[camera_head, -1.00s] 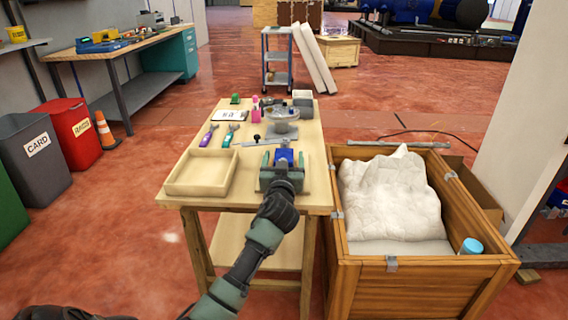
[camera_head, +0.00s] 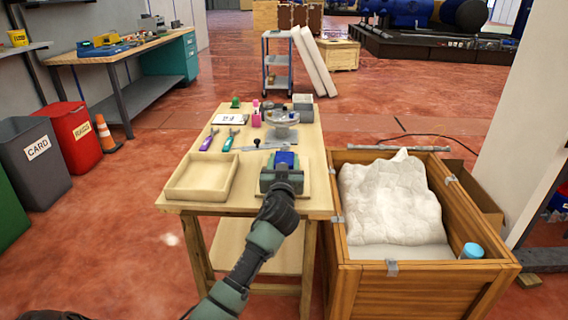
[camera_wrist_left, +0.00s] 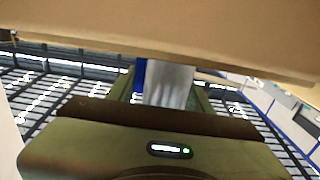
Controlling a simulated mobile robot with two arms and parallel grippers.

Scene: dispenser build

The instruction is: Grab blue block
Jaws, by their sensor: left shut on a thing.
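The blue block (camera_head: 286,158) is at the front of the wooden table (camera_head: 255,190), to the right of the shallow wooden tray. My left gripper (camera_head: 283,163) reaches over the table's front edge, and its fingers are shut on the blue block. The gripper body hides the block's near side and underside, so I cannot tell whether it is clear of the table. In the left wrist view a blue strip of the block (camera_wrist_left: 140,76) shows beside a pale grey surface. My right gripper is not in view.
The empty wooden tray (camera_head: 200,178) lies to the left. A large wooden crate (camera_head: 425,285) with white wrapping (camera_head: 390,200) stands close to the table's right side.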

